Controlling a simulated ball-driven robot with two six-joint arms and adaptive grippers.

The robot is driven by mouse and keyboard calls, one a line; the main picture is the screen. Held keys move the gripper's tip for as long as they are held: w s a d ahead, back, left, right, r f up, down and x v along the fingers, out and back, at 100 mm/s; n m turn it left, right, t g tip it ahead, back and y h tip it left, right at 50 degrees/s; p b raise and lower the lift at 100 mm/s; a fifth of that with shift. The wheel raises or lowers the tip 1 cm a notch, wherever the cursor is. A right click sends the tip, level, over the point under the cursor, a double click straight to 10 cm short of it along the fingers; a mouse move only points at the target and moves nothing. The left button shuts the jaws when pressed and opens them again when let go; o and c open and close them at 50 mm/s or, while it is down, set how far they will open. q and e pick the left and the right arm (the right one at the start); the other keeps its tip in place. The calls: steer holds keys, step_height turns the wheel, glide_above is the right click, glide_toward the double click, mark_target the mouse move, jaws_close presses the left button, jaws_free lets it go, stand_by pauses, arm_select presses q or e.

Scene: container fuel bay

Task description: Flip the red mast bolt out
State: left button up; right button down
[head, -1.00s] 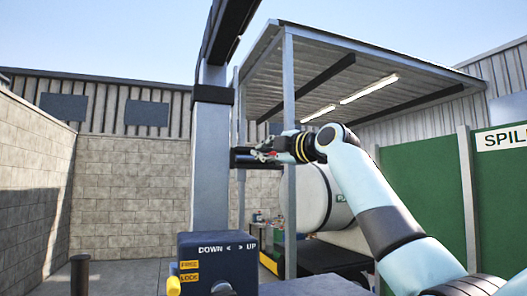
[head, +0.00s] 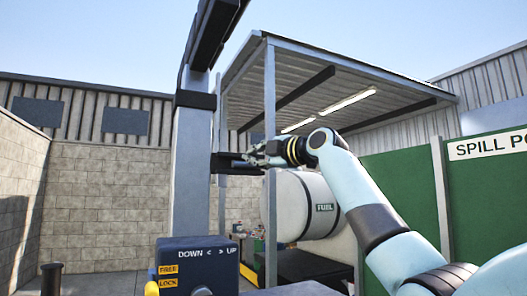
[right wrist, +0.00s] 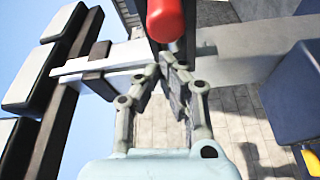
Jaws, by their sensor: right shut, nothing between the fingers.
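The red mast bolt (right wrist: 165,20) shows as a rounded red end at the top of the right wrist view, just beyond my fingertips. A small gap seems to separate them, but I cannot tell for sure. In the head view the bolt cannot be made out. My right gripper (head: 250,158) is by the dark bracket (head: 228,163) on the right side of the grey mast (head: 190,165). Its fingers (right wrist: 168,62) are shut with nothing between them. My left gripper is out of view.
A dark blue control box (head: 205,255) marked DOWN, UP, FREE and LOCK has a yellow knob (head: 152,288). A white fuel tank (head: 300,205) lies under a canopy behind a post (head: 270,150). Green panels (head: 410,185) stand at right.

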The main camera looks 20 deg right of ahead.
arm_select(q)
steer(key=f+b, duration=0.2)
steer(key=b, duration=0.1)
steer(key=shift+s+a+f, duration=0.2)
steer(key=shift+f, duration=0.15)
arm_select(e)
steer(key=a+v, duration=0.1)
steer(key=v, duration=0.8)
steer(key=shift+s+a, duration=0.25)
steer(key=shift+s, duration=0.3)
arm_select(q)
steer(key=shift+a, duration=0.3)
arm_select(e)
steer(key=shift+r, duration=0.15)
